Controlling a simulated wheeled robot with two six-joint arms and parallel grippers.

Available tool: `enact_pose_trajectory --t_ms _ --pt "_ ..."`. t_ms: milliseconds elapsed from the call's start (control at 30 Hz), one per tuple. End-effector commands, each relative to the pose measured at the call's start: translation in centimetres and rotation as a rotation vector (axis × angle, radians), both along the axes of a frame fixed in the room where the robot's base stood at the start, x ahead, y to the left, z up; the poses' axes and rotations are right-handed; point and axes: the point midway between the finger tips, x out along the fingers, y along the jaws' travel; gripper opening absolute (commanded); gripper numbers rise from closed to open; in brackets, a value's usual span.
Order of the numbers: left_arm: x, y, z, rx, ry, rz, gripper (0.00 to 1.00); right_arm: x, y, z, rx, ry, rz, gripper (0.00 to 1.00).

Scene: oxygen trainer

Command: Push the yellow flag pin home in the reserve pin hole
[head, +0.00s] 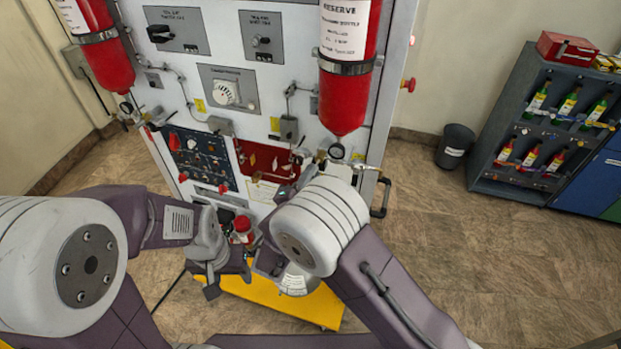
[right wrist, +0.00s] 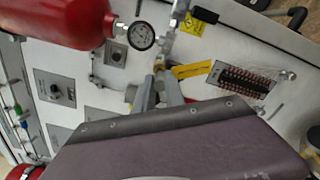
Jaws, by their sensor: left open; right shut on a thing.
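The yellow flag (right wrist: 191,70) of the pin shows in the right wrist view, just right of my right gripper's fingertips. My right gripper (right wrist: 159,84) is shut at the flag pin, close to the panel's white face. The pin's shaft and the reserve pin hole cannot be made out; the fingers and my wrist cover that area. In the head view my right arm hides most of the right gripper. My left gripper (head: 228,274) is open and empty, low in front of the panel near a red knob (head: 243,227).
The reserve cylinder (head: 346,75) hangs on the panel above my right wrist; its gauge (right wrist: 141,37) is close to the right gripper. A brass fitting (right wrist: 159,65) lies by the fingertips. A yellow base (head: 275,300) is below. Open floor and a bottle rack (head: 490,150) lie right.

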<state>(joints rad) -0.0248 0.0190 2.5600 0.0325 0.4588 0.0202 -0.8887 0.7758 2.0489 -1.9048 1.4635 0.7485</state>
Motion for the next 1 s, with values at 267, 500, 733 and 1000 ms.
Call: enact_pose_trajectory --t_ms 267,500,733,1000 --pt "0.0 0.0 -0.3 0.0 0.0 0.0 0.56 0.6 -0.2 0.0 0.0 0.0 -0.001 0.0" --pt "0.0 0.0 -0.4 0.0 0.0 0.0 0.56 1.0 -0.4 0.0 0.001 -0.001 -0.001 0.0" --pt "0.0 0.0 -0.6 0.0 0.0 0.0 0.56 1.5 -0.5 0.0 0.001 -0.001 -0.001 0.0" --pt "0.0 0.0 -0.9 0.0 0.0 0.0 0.56 2.0 -0.7 0.0 0.0 -0.002 0.0 0.0"
